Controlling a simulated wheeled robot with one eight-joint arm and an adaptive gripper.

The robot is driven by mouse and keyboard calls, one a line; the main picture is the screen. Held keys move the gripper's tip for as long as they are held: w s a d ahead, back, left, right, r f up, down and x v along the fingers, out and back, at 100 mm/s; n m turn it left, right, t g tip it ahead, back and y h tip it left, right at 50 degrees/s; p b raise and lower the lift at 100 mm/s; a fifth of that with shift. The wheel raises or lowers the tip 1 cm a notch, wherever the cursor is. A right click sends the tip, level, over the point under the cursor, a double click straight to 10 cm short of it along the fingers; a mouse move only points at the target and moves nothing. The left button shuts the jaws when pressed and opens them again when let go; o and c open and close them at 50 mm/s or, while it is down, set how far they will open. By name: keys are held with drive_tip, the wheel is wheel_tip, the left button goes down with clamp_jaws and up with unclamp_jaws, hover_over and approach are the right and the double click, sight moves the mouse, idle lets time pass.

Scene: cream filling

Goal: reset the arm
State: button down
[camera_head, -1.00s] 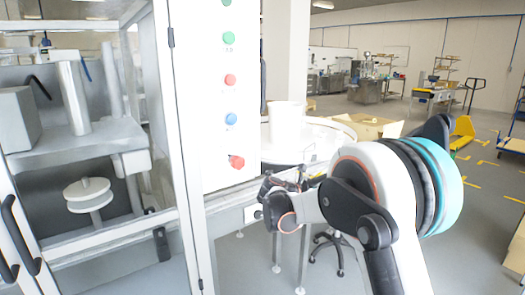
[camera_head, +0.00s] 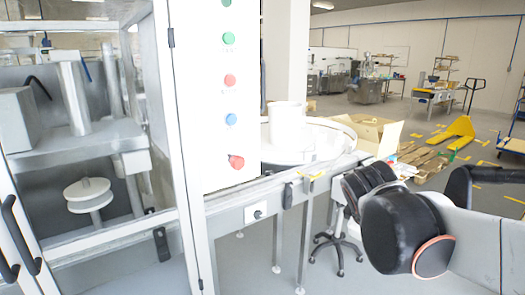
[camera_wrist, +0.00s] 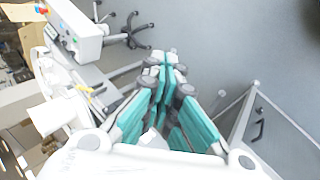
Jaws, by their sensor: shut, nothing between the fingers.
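My arm (camera_head: 410,225) is at the lower right of the head view, with its dark and white links in front of the floor. My gripper (camera_wrist: 164,62) shows in the wrist view with its teal fingers closed together and nothing between them. It hangs over grey floor and touches nothing that I can make out. I cannot clearly pick out the fingers in the head view.
A white machine panel with green, red and blue buttons (camera_head: 230,80) stands left of centre, beside a glazed cabinet. A round table with a white container (camera_head: 287,123) is behind the rail. A wooden pallet (camera_head: 425,158) and yellow pallet truck (camera_head: 458,130) stand at right.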

drive_tip(key=s+a+f+m+y, duration=0.2)
drive_tip(key=s+m, duration=0.3)
drive_tip(key=s, duration=0.3)
drive_tip(key=s+a+f+m+t+y, duration=0.1)
drive_tip(key=s+a+f+m+y, duration=0.1)
drive_tip(key=s, duration=0.6)
drive_tip(key=shift+a+f+m, duration=0.15)
drive_tip(key=shift+f+m, duration=0.45)
drive_tip(key=shift+m, duration=0.8)
